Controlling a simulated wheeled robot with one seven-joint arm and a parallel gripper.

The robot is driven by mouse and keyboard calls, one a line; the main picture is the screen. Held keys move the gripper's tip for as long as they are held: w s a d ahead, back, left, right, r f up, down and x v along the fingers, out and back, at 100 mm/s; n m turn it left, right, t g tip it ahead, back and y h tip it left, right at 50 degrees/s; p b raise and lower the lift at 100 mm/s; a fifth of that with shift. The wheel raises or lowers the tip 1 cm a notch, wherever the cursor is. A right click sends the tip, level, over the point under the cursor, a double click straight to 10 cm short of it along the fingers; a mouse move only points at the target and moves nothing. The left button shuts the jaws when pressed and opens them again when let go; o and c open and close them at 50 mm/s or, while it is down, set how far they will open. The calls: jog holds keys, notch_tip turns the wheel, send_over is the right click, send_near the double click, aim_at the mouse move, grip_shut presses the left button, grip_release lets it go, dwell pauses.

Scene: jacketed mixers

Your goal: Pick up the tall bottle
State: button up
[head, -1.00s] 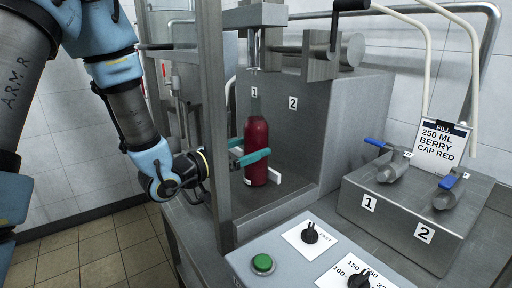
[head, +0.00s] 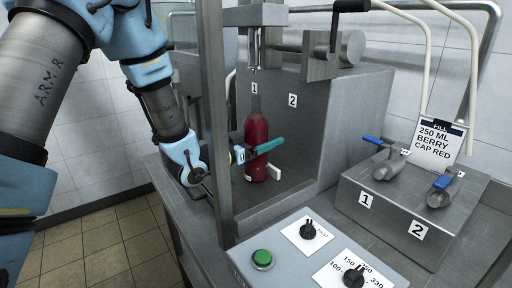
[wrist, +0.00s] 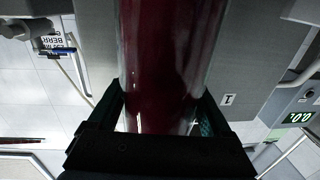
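The tall bottle (head: 256,132) stands upright at the filling station, dark red below with a clear, narrower neck, under a metal nozzle (head: 254,58). My gripper (head: 262,148) is at its lower body, with one teal finger across the near side. The other finger is hidden behind the bottle. In the wrist view the bottle (wrist: 168,55) fills the middle, and the fingers of my gripper (wrist: 160,100) lie on both sides of it. I cannot tell whether they press on the glass or leave a small gap.
A steel post (head: 213,120) rises close to my arm. A control panel (head: 320,262) with a green button (head: 262,259) and knobs lies in front. At right stand a valve block (head: 390,205) with blue-handled valves and a card (head: 438,137) reading 250 ML BERRY CAP RED.

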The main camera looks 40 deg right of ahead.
grip_shut()
jog(key=shift+r, duration=0.1)
dwell(0.3)
